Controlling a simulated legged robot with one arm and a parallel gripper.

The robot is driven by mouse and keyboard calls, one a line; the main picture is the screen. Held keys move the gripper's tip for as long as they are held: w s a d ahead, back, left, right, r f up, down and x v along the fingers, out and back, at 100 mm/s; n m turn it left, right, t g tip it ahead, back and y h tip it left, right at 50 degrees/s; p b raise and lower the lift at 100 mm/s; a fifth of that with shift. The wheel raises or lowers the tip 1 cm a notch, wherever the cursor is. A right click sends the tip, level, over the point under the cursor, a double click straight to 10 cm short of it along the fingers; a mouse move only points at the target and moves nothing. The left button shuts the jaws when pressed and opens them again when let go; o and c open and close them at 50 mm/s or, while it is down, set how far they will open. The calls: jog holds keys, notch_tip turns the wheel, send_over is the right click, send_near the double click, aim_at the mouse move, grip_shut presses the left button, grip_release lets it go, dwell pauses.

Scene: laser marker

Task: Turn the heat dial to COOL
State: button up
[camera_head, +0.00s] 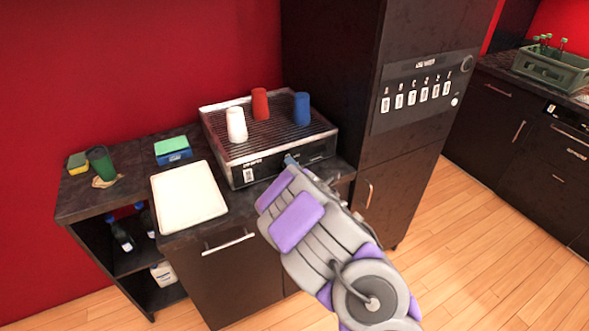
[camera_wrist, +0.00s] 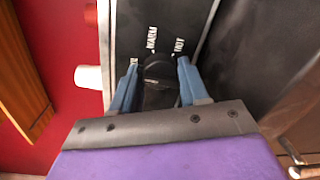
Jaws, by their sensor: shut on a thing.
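The heat dial (camera_wrist: 158,72) is a round black knob on the dark front panel of the cup warmer (camera_head: 230,176). The dial's pointer direction is not clear. In the head view, my gripper (camera_head: 289,160) hides the dial.
White (camera_head: 236,124), red (camera_head: 260,104) and blue (camera_head: 302,109) cups stand upside down on the warmer's grille. A cream tray (camera_head: 188,197), a sponge on a blue box (camera_head: 172,150) and a green cup (camera_head: 100,162) are left. A tall dark cabinet (camera_head: 340,70) stands right.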

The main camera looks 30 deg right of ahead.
jog(key=shift+a+f+n, duration=0.1)
jog(key=shift+f+n, duration=0.1)
jog(key=shift+n, duration=0.2)
jog(key=o, duration=1)
jog(key=shift+r, duration=0.1)
jog(key=shift+s, duration=0.1)
jog(key=shift+s+r+p, duration=0.2)
jog(key=shift+s+p, duration=2.5)
jog(key=shift+s, duration=0.15)
jog(key=shift+s+r+p, duration=0.15)
jog(key=shift+s+p, duration=2.6)
jog(key=shift+s, duration=0.1)
jog(key=shift+s+r+p, duration=0.2)
jog(key=shift+s+p, duration=2.5)
jog(key=shift+s, duration=0.15)
